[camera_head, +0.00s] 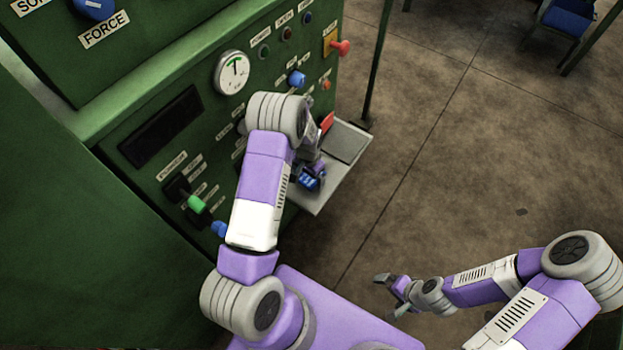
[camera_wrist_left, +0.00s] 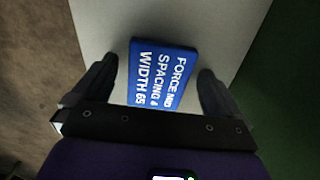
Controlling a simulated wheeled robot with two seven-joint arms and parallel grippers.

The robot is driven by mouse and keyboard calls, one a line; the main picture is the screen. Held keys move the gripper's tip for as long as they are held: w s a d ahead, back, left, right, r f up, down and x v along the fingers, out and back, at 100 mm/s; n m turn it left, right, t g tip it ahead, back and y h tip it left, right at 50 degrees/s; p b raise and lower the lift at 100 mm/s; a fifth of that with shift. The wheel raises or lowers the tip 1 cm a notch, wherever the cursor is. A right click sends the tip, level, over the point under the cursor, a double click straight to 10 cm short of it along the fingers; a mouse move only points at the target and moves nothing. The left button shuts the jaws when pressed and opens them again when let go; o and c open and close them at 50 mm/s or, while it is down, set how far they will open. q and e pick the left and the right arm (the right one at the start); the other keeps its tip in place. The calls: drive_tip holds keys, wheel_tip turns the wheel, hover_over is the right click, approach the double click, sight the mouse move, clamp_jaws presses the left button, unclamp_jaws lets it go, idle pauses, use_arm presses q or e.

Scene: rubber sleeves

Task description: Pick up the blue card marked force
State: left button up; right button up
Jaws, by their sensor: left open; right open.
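The blue card (camera_wrist_left: 160,75) lies flat on a pale shelf (camera_wrist_left: 200,20) in the left wrist view, with white text reading FORCE, SPACING and WIDTH. My left gripper (camera_wrist_left: 158,88) is open, with one dark finger on each side of the card and a visible gap to each. In the head view the card (camera_head: 308,182) shows as a small blue patch, partly hidden by my left gripper (camera_head: 313,175) and arm. My right gripper (camera_head: 393,292) is open and empty, out over the floor at the lower right.
A green machine panel (camera_head: 215,115) with a gauge, knobs and labels stands to the left of the shelf. A red object (camera_head: 327,122) is at the shelf's back, beside a grey plate (camera_head: 345,143).

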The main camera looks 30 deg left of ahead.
use_arm(q)
drive_tip(key=c, duration=1.1)
